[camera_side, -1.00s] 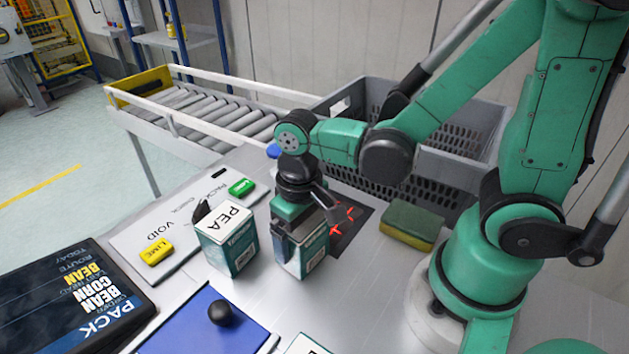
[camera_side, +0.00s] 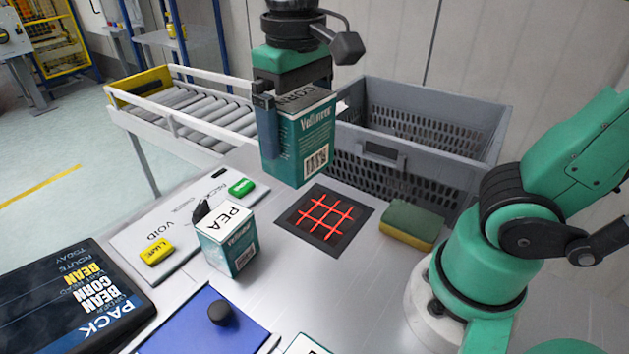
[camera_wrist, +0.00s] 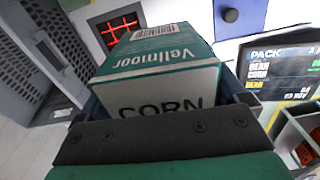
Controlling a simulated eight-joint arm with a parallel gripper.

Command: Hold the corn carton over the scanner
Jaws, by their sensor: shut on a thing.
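The corn carton (camera_side: 306,140) is a teal and white box marked CORN on its top, with a barcode low on the side facing the camera. My gripper (camera_side: 268,125) is shut on it and holds it upright in the air. The carton's top also fills the middle of the wrist view (camera_wrist: 160,75). The scanner (camera_side: 324,218) is a dark square plate with glowing red crossing lines, set in the table. In the side view the carton hangs above and a little behind it. In the wrist view the scanner (camera_wrist: 120,28) shows beyond the carton.
A PEA carton (camera_side: 228,240) stands left of the scanner. A green and yellow sponge (camera_side: 412,226) lies to its right. A grey crate (camera_side: 415,165) stands behind, beside a roller conveyor (camera_side: 205,112). A blue panel with a black knob (camera_side: 205,325) and a dark screen (camera_side: 75,295) lie in front.

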